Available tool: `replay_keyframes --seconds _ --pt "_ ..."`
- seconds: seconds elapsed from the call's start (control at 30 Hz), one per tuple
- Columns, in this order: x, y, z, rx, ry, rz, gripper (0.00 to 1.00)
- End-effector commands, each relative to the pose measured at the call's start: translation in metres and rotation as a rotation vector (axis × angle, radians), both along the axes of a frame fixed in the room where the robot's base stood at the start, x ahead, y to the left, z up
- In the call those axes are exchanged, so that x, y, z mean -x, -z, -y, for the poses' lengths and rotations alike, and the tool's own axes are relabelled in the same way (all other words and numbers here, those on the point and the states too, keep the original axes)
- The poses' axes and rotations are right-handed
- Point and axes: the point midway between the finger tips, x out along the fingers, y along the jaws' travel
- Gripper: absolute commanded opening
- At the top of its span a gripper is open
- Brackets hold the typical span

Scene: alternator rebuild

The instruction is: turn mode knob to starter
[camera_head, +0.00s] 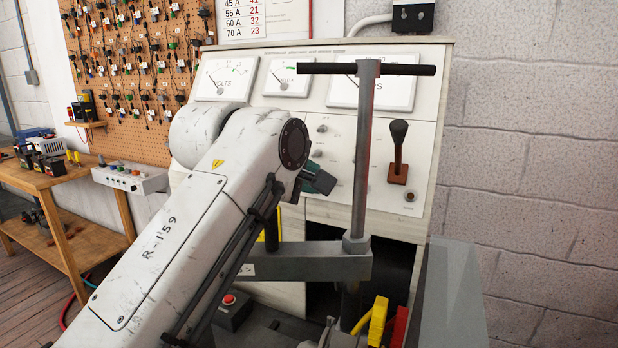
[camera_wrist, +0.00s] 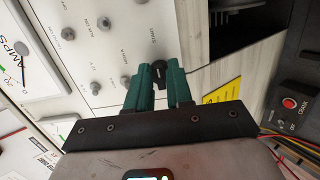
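In the wrist view a small black knob (camera_wrist: 159,69) stands out from the pale panel, near a label that seems to begin with "START". I take it for the mode knob. My gripper (camera_wrist: 159,80) has two teal fingers, one on each side of this knob, with little or no gap showing. Their tips are close to the panel face. In the head view my gripper (camera_head: 318,181) shows only partly, at the test bench panel (camera_head: 335,131). My arm hides the knob there.
Several small grey knobs (camera_wrist: 97,88) sit on the panel left of my fingers. A T-handled post (camera_head: 362,150) stands just right of my gripper in the head view. A brown-based lever (camera_head: 398,172) is farther right. A red crank button (camera_wrist: 289,103) is on a dark box.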

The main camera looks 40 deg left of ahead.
Motion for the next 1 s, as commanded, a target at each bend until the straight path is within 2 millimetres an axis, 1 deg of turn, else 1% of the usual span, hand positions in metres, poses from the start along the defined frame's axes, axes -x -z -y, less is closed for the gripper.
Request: replay_keyframes --seconds 0.03,0.13,0.37,0.47,0.57,0.8,1.0 --pt "0.0 0.0 0.0 0.0 0.0 0.001 0.26" --pt "0.0 -0.001 0.0 -0.001 -0.001 0.002 0.35" --pt "0.0 -0.001 0.0 0.0 -0.002 0.003 0.36" --pt "0.004 -0.003 -0.001 -0.001 -0.002 0.004 0.36" --pt "0.015 -0.009 0.0 -0.002 -0.003 0.004 0.36" --pt "0.055 -0.031 0.003 -0.004 -0.003 0.004 0.36" --pt "0.081 -0.047 0.006 -0.001 -0.002 0.004 0.36"
